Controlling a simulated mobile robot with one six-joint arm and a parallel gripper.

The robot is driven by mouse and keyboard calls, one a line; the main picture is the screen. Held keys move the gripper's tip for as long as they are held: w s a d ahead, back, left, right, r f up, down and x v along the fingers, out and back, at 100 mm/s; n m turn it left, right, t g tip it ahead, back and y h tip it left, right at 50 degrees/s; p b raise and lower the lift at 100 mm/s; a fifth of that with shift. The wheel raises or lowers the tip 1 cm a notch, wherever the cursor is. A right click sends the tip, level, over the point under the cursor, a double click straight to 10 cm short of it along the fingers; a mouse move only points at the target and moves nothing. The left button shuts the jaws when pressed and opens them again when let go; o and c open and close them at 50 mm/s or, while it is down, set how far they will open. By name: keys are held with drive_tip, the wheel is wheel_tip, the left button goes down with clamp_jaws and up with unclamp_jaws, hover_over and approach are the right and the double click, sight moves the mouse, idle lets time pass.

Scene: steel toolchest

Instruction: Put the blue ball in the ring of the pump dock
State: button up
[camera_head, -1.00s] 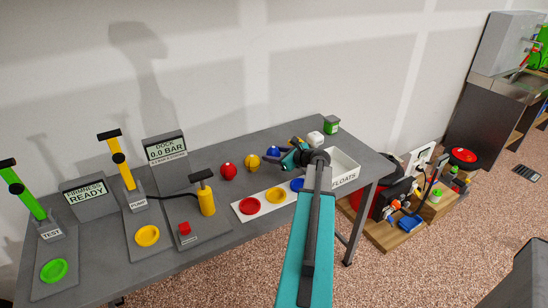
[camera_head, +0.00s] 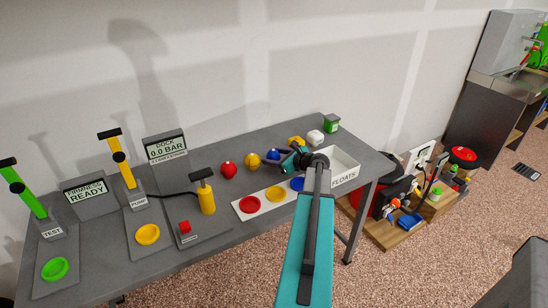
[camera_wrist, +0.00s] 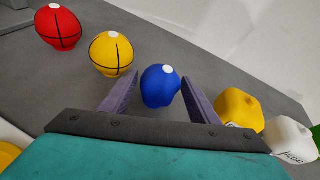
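The blue ball (camera_wrist: 159,90), with a white cap, stands between the two spread fingers of my gripper (camera_wrist: 158,97) in the wrist view, with gaps showing on both sides. In the head view the blue ball (camera_head: 273,155) is on the bench, just left of my gripper (camera_head: 284,158), which partly covers that area. My gripper is open. The dock display (camera_head: 165,148) reads 0.0 BAR. In front of it are a yellow hand pump (camera_head: 206,200) and a red button (camera_head: 185,227). A yellow ring (camera_head: 147,235) lies on the plate labelled PUMP and looks empty.
A yellow ball (camera_head: 252,160) and a red ball (camera_head: 228,170) stand left of the blue one. A yellow float (camera_wrist: 238,108) and a white float (camera_wrist: 290,138) are close right of my gripper. A white tray (camera_head: 264,211) with coloured rings and a FLOATS box (camera_head: 346,178) lie in front.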

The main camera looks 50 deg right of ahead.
drive_tip(key=shift+r, duration=0.2)
drive_tip(key=b+v, duration=0.2)
drive_tip(key=v, duration=1)
drive_tip(key=shift+f, duration=0.1)
drive_tip(key=shift+s, duration=0.15)
idle(0.4)
